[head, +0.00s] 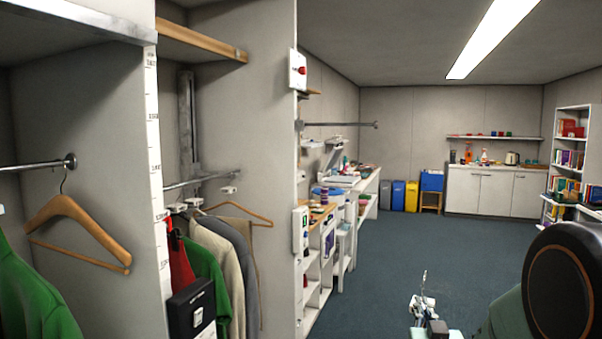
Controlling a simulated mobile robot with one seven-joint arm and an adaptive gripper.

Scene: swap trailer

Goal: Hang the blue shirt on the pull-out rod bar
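No blue shirt can be made out in the head view. A thin metal rod (345,124) sticks out to the right from the wall past the closet and ends in a small knob. It looks like the pull-out rod bar, and nothing is seen hanging on it. Two other rods are in the closet bays, one at the left edge (35,166) and one in the middle bay (200,180). My gripper (424,298) is low in the picture, right of centre, well apart from the rods and clothes. It is small and partly cut off, so its fingers are unclear.
Green clothing (35,300) and an empty wooden hanger (75,215) are in the left bay. Red, green, grey and beige garments (225,265) hang in the middle bay behind a black box (192,308). Shelves (325,255) line the wall. The blue-grey floor (400,245) is clear.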

